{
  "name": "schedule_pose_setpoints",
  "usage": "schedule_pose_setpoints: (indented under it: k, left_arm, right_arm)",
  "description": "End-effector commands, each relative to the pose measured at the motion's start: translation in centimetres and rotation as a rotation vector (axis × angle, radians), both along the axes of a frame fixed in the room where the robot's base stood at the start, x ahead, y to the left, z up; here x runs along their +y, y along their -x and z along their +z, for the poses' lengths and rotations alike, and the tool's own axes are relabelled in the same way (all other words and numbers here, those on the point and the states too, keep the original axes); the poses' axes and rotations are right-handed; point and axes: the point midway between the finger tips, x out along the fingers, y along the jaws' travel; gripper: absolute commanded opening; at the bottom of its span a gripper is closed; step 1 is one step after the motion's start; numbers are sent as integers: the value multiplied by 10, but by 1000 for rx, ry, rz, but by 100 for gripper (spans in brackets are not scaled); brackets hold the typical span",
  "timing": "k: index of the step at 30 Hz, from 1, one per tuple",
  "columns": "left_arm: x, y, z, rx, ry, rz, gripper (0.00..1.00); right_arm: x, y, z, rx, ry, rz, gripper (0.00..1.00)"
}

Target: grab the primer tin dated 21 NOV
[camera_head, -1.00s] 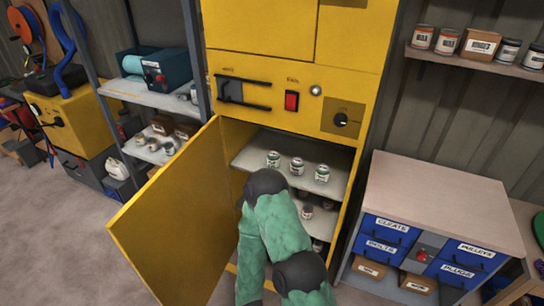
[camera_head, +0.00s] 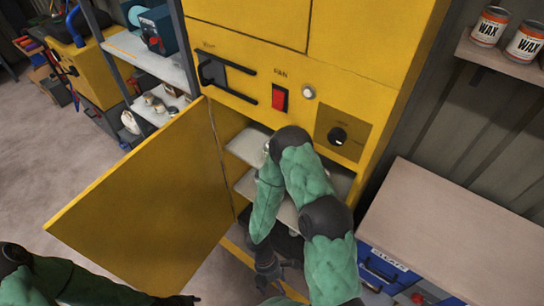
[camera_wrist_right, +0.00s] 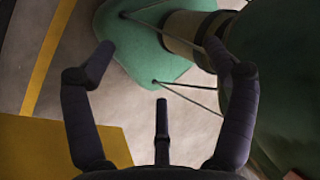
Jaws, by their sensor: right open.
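The yellow cabinet (camera_head: 245,60) stands with its lower door (camera_head: 150,200) swung open to the left. My right arm reaches across the opening and hides most of the shelves (camera_head: 247,146). No 21 NOV date is readable, and the primer tins are hidden or too small to tell. My right gripper (camera_head: 272,272) hangs low in front of the opening, below the shelves. In the right wrist view its fingers (camera_wrist_right: 159,55) are spread and empty, with no tin between them. My left arm enters at the bottom left; its dark end (camera_head: 183,300) is cut by the frame edge.
A grey-topped drawer unit (camera_head: 450,235) stands right of the cabinet. WAX tins (camera_head: 490,27) sit on a wall shelf (camera_head: 500,58) at top right. A metal rack (camera_head: 150,65) is on the left. Bare floor (camera_head: 50,180) lies left of the open door.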

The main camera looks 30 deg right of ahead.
Motion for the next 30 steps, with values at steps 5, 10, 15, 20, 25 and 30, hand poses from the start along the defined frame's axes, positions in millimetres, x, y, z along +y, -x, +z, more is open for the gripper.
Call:
schedule_pose_setpoints:
  k: [5, 10, 15, 20, 25, 30]
  left_arm:
    - [0, 0, 11, 0, 0, 1, 40]
    - [0, 0, 18, 0, 0, 0, 40]
    - [0, 0, 26, 0, 0, 0, 40]
    - [0, 0, 31, 0, 0, 0, 40]
    - [0, 0, 34, 0, 0, 0, 40]
    - [0, 0, 34, 0, 0, 0, 40]
  right_arm:
    - [-79, -43, 0, 18, 81, 649, 85]
    - [-141, -124, 18, 74, 267, 1222, 85]
    - [-167, -220, 63, 181, 570, 1682, 85]
    - [-161, -286, 114, 292, 875, 1924, 85]
    - [-145, -321, 155, 382, 1116, 2025, 85]
    - [-140, -334, 172, 421, 1221, 2047, 85]
